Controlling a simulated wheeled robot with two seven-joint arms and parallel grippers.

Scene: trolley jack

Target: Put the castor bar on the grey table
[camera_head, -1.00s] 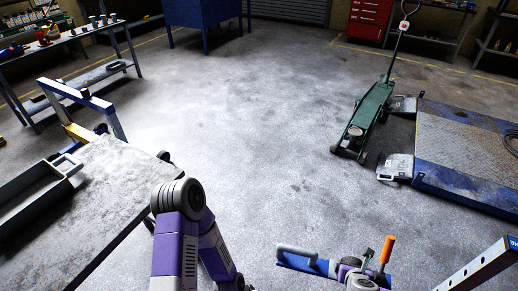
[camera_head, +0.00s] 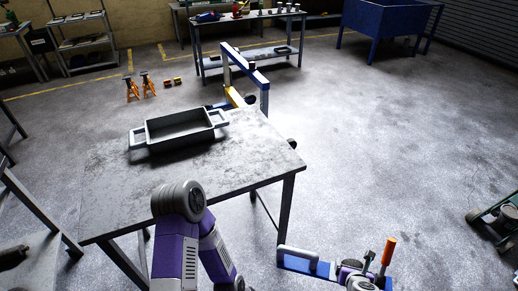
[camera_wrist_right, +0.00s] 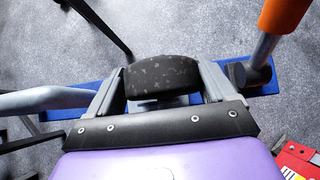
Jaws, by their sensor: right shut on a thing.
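The castor bar (camera_head: 296,263) is a blue bar with a grey loop handle at its left end and an orange-gripped lever at its right. It is in the lower right of the head view. My right gripper (camera_head: 352,268) is shut on it. In the right wrist view the gripper's fingers (camera_wrist_right: 160,80) stand either side of a dark speckled wheel, with the blue bar (camera_wrist_right: 58,110) behind. The grey table (camera_head: 240,160) is left of centre, its near right corner up and left of the bar. The bar is held apart from the table. My left gripper is out of view.
A grey tray (camera_head: 180,138) with handles stands on the table's far left part; the near and right parts are bare. A blue and yellow frame (camera_head: 247,70) stands behind the table. A green jack (camera_head: 497,222) is at the right edge. Floor between is clear.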

